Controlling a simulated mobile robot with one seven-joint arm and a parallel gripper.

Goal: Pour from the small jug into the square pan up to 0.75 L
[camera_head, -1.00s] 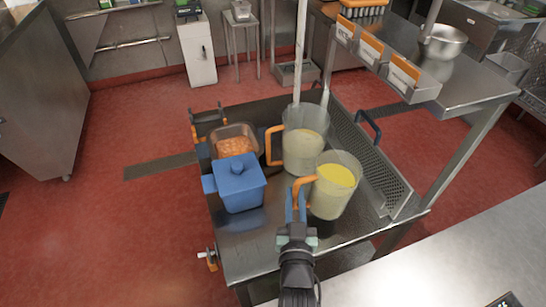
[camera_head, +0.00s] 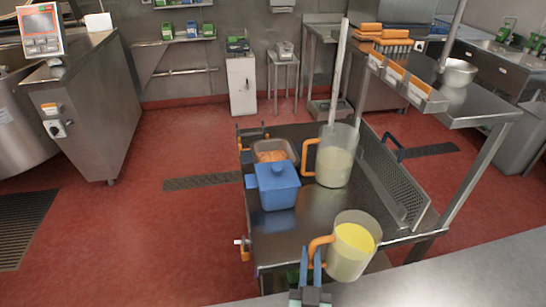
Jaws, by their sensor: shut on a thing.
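My gripper (camera_head: 311,256) is shut on the orange handle of a clear jug (camera_head: 349,259) with pale yellow liquid. This jug is at the near right end of the cart, leaning slightly; it looks lifted, but its base clearance is hard to judge. A second clear jug (camera_head: 334,166) with an orange handle and pale contents stands farther back on the cart. A small square metal pan (camera_head: 290,146) with orange contents sits at the back left. A blue square lidded container (camera_head: 277,188) stands in front of it. I cannot tell which vessel is the task's square pan.
The steel cart (camera_head: 290,239) has bare top between the blue container and my gripper. A perforated side panel (camera_head: 393,176) edges its right. A pale pole (camera_head: 340,70) rises behind or in the second jug. A steel counter (camera_head: 460,260) lies at the lower right.

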